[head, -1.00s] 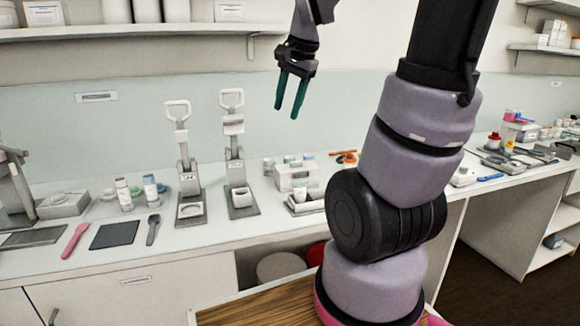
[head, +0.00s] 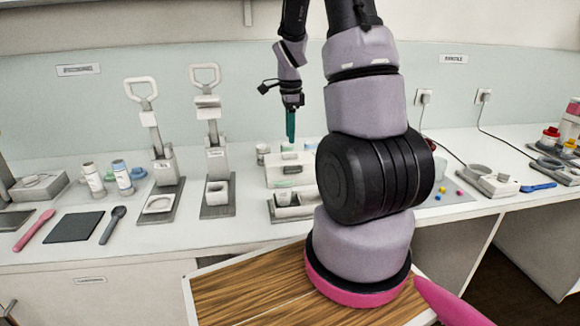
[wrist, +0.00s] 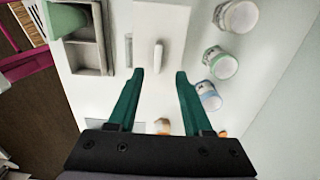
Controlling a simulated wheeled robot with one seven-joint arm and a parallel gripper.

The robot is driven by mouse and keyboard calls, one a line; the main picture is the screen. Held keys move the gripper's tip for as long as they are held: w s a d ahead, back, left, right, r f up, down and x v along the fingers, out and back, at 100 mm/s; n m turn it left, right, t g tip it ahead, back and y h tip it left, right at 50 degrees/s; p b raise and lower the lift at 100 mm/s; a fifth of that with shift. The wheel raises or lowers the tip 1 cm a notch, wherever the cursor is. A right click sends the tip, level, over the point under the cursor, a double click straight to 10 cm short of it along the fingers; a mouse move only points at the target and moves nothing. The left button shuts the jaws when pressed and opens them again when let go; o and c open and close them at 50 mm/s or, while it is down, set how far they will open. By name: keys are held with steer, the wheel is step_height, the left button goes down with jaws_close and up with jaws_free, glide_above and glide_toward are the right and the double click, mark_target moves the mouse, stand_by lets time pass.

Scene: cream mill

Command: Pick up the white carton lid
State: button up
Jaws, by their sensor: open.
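The white carton (head: 283,176) stands on the counter left of my arm's thick black joint. Its pale lid (wrist: 166,22), with a raised bar handle (wrist: 157,56), shows at the top middle of the wrist view. My gripper (head: 290,138) points down just above the carton in the head view. In the wrist view its green fingers (wrist: 160,74) are open and empty, spread to either side of the handle's line. I cannot tell the exact height gap. My arm hides the carton's right side in the head view.
Several lidded jars (wrist: 220,62) stand close to the right of the carton in the wrist view. A grey compartment tray (wrist: 88,52) holding a green piece lies to its left. Two lever presses (head: 216,190) stand further left on the counter. A wooden board (head: 245,290) is in front.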

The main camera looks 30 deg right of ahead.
mark_target(290, 168)
steer(key=f, duration=0.6)
steer(key=shift+s+a, duration=0.15)
steer(key=shift+s, duration=0.05)
jaws_close()
stand_by(1.2)
